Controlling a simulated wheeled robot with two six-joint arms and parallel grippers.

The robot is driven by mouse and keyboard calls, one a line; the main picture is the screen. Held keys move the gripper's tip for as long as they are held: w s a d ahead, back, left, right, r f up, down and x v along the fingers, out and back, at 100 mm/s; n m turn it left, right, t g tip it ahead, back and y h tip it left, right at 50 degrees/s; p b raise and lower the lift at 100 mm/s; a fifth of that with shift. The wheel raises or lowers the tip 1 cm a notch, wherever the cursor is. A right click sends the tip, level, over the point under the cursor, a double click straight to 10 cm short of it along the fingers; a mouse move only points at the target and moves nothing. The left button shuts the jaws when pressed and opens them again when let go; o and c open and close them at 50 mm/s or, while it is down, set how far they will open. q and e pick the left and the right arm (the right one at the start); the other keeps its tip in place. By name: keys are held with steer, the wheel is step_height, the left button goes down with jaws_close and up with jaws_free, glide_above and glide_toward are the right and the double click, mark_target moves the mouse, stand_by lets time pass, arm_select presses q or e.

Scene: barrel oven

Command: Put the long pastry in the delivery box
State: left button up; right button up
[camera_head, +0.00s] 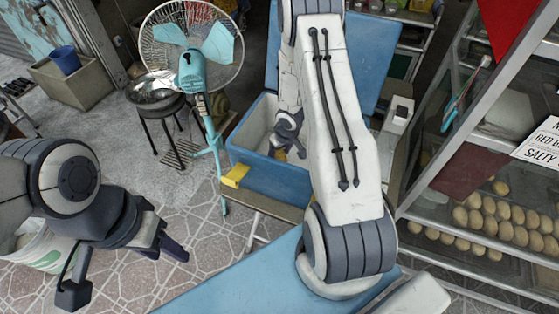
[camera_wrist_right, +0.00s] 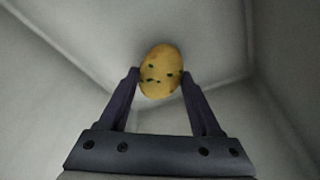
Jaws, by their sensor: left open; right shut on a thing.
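The delivery box (camera_head: 272,178) is a blue box with a pale inside, standing open in the head view. My right gripper (camera_head: 291,140) reaches down into it. In the right wrist view, my right gripper (camera_wrist_right: 163,86) is shut on a pastry (camera_wrist_right: 161,70), golden with green flecks and seen as an oval. Pale box walls surround it; I cannot tell whether the pastry touches the floor of the box. My left gripper (camera_head: 122,272) is open and empty at lower left, well away from the box.
A blue raised lid (camera_head: 370,65) stands behind the box. A turquoise fan (camera_head: 195,70) is left of it. A glass display case (camera_head: 470,170) with several round buns is on the right. A blue surface (camera_head: 235,285) lies in front.

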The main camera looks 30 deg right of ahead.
steer(key=shift+f+b, duration=0.5)
steer(key=shift+f, duration=0.8)
steer(key=o, duration=1.4)
steer(key=shift+c, duration=0.2)
arm_select(q)
steer(key=shift+f, duration=0.95)
arm_select(e)
steer(key=shift+r, duration=0.1)
